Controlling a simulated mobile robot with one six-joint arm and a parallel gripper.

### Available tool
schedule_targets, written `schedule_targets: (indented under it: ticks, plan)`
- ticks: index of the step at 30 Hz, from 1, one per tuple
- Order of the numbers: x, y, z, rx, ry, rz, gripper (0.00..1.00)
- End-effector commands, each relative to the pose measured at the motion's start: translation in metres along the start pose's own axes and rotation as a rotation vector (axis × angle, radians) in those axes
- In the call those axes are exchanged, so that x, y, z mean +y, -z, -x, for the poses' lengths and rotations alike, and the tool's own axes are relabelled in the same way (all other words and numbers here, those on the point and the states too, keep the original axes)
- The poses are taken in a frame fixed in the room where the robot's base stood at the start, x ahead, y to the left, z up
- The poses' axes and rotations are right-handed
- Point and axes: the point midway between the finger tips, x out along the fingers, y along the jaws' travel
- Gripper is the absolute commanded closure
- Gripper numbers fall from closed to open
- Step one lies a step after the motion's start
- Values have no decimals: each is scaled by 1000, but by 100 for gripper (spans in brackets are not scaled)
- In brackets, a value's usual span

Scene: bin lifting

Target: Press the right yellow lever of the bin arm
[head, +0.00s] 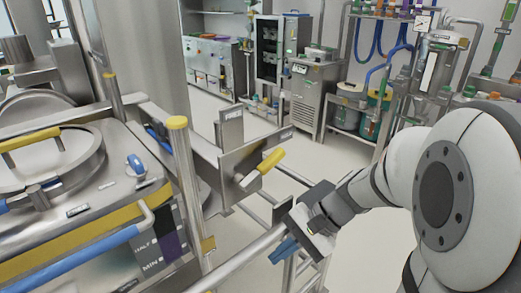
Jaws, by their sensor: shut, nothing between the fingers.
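A yellow lever (268,162) sticks up at a tilt from a flat steel plate (238,175) on the bin arm, near the middle of the head view. My gripper (281,252) is shut and empty, with blue fingers pointing down and left. In the picture it is below and to the right of the lever, apart from it. A second yellow-topped part, a steel post with a yellow cap (177,122), stands to the left of the plate. I cannot tell whether this is also a lever.
Steel rails (240,258) run below the plate, close by my gripper. A steel vessel (45,155) with a round lid and yellow handle fills the left. Cabinets (217,65) and a shelf rack stand at the back. The pale floor (320,155) between is clear.

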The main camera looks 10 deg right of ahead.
Motion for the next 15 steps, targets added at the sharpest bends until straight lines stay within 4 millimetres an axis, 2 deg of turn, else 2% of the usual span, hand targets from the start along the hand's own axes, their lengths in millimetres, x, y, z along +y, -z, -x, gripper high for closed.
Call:
schedule_targets:
  ticks: [1, 2, 5, 7, 12, 15]
  plan:
    - [-2, 24, -8, -63, 123, -107, 100]
    - [-8, 35, -7, -97, 200, -160, 100]
    - [-22, 79, 6, -195, 471, -320, 100]
    - [-26, 114, 22, -244, 661, -410, 100]
    - [-10, 190, 64, -296, 1051, -547, 100]
    - [4, 218, 83, -299, 1200, -583, 100]
